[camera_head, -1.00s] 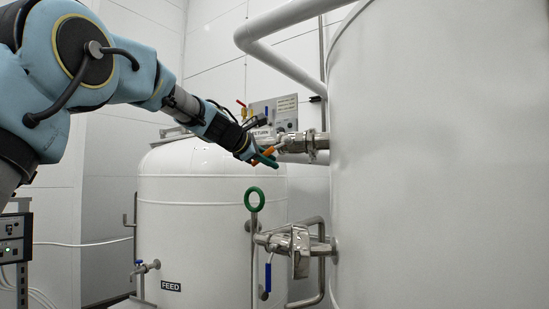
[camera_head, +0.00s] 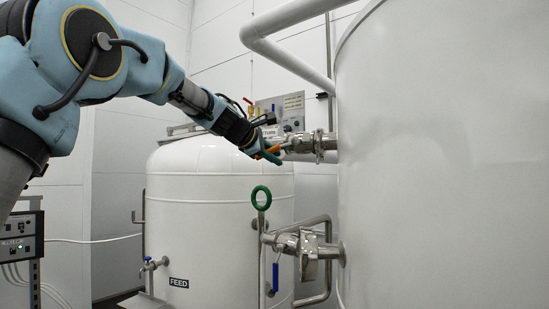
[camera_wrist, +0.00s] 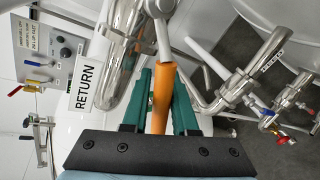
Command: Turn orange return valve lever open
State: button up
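The orange return valve lever (camera_wrist: 160,98) runs lengthwise between the two green fingers of my gripper (camera_wrist: 161,92) in the wrist view. The lever's grey metal stem (camera_wrist: 161,35) continues beyond the fingertips. In the head view the orange lever (camera_head: 272,151) shows at my gripper (camera_head: 268,154), in front of the metal return valve (camera_head: 318,144) on the large tank's pipe. The RETURN sign (camera_wrist: 86,73) is left of the lever in the wrist view.
A large white tank (camera_head: 440,160) fills the right of the head view. The FEED tank (camera_head: 215,215) stands below my arm. A control panel (camera_head: 291,106) is behind.

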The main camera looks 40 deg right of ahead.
jog(key=o, duration=0.3)
jog(key=shift+o, duration=0.2)
jog(key=b+v, duration=0.4)
jog(key=v, duration=0.6)
jog(key=shift+a, duration=0.35)
jog(key=shift+s+r, duration=0.1)
jog(key=shift+r, duration=0.05)
